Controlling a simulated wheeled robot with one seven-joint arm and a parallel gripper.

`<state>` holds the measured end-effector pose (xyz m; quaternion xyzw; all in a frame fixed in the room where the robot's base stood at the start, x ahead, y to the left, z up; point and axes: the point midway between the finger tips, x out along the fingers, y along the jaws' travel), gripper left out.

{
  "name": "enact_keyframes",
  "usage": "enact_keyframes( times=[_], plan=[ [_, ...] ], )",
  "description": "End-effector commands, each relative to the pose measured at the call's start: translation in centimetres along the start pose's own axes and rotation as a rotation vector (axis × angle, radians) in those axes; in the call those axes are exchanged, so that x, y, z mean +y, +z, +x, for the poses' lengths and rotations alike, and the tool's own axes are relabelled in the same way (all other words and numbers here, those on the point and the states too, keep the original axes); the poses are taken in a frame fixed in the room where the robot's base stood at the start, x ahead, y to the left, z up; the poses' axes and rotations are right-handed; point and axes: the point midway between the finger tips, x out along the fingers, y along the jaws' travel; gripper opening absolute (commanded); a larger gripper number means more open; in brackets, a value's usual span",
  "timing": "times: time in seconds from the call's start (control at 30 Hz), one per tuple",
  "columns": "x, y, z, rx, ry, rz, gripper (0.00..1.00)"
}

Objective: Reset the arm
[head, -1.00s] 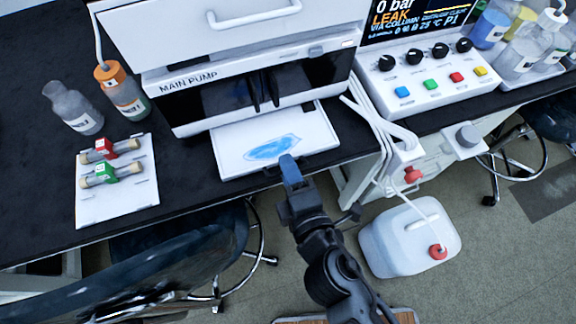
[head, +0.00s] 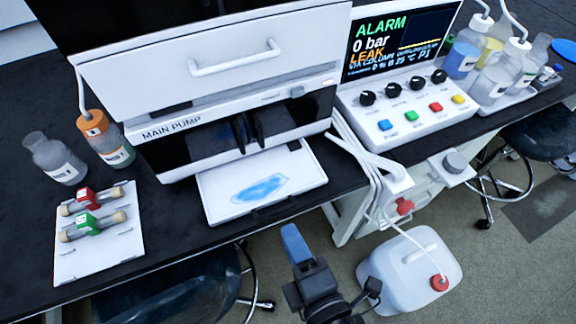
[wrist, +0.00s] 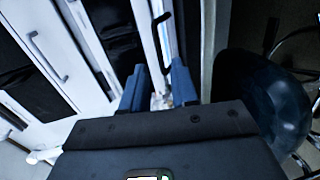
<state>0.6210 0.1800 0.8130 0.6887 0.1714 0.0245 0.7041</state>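My gripper (head: 294,242) with blue fingers hangs in front of the bench, over the floor, below the tray's front edge in the head view. In the wrist view its two blue fingers (wrist: 159,86) stand apart with a gap between them, and I see nothing held. The pull-out white tray (head: 305,174) under the main pump (head: 180,136) carries a blue liquid patch (head: 260,187). My gripper is apart from the tray.
A white jug with a red cap (head: 384,265) stands on the floor right of my arm. A white plate (head: 85,262) with red and green cartridges lies on the bench at left. The control panel (head: 357,122) shows an alarm and leak. A chair (head: 172,291) is below the bench.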

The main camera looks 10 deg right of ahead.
Motion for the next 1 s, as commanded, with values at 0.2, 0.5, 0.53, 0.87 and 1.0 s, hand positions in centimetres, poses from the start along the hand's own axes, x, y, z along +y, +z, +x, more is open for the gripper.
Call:
enact_keyframes(
  times=[0.2,0.5,0.53,0.87,1.0],
  plan=[
    [-0.1,0.1,-0.1,-0.001,-0.002,0.007,0.29],
    [-1.5,3.7,-7.2,-0.04,-0.066,0.419,0.29],
    [-1.5,4.3,-8.3,-0.05,-0.07,0.488,0.29],
    [2.1,9.1,-19.9,-0.182,0.013,1.208,0.29],
    [4.3,10.5,-23.4,-0.23,0.088,1.439,0.29]
  ],
)
